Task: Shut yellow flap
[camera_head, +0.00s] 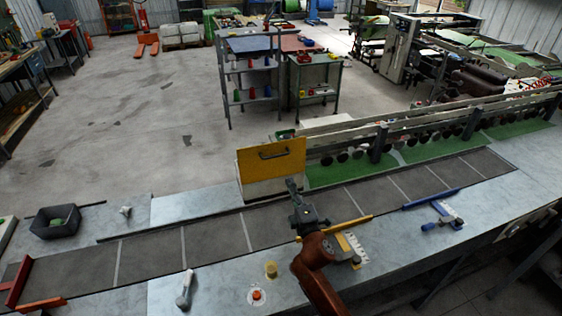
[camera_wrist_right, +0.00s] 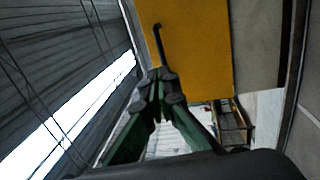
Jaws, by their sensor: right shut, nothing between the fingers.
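The yellow flap (camera_head: 275,170) stands upright at the far side of the belt in the head view, with a dark bar handle (camera_head: 278,153) near its top. In the right wrist view the yellow flap (camera_wrist_right: 200,50) fills the upper middle, and its handle (camera_wrist_right: 159,45) shows at its left edge. My right gripper (camera_head: 293,188) is in front of the flap's lower right part in the head view. In the wrist view its fingers (camera_wrist_right: 160,75) are closed together and empty, near the handle's end; I cannot tell whether they touch the flap. My left gripper is not in view.
A dark belt (camera_head: 215,240) runs along the metal bench. A yellow bar (camera_head: 345,225) and a blue bar (camera_head: 430,198) lie along it. A grey bin (camera_head: 55,222), a red-orange button (camera_head: 257,295) and a white-handled tool (camera_head: 185,290) are on the bench. A guard rail (camera_head: 420,125) stands behind right.

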